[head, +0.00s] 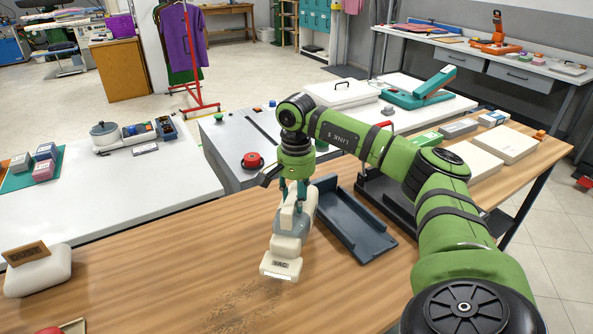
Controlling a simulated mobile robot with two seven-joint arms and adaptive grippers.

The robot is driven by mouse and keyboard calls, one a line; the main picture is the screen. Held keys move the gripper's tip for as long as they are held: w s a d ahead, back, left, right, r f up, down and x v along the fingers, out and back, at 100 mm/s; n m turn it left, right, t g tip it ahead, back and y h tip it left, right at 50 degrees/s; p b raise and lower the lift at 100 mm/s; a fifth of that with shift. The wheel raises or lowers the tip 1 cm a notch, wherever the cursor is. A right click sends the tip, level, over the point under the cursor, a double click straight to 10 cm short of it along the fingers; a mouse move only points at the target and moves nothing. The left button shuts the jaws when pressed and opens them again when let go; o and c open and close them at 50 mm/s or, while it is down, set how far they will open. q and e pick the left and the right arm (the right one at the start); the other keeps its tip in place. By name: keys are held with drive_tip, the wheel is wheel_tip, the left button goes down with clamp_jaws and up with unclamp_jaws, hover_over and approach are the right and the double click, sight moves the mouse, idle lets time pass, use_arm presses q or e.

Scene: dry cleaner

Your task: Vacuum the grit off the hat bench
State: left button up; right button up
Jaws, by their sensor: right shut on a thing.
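The wooden hat bench (165,285) fills the front of the head view. A patch of dark grit (245,303) lies on it near the bottom middle. My right gripper (293,190) is shut on a cream and grey hand vacuum (287,235) labelled VAC. The vacuum hangs nozzle down, with its wide mouth (281,267) just behind the grit patch in the picture; whether the mouth touches the bench I cannot tell. The gripper's fingers are partly hidden by the vacuum and wrist. My left gripper is out of view.
A dark open tray (352,222) lies right beside the vacuum. A white padded block with a brown labelled piece (38,272) sits at the left edge, and a red object (50,331) at the bottom left. Pale boxes (503,143) stand at the right. The bench's left middle is clear.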

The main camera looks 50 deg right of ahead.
drive_tip(key=shift+r+p, duration=0.4)
drive_tip(key=shift+r, duration=0.55)
wheel_tip(320, 180, up, 3)
drive_tip(key=p, duration=0.3)
idle(0.5)
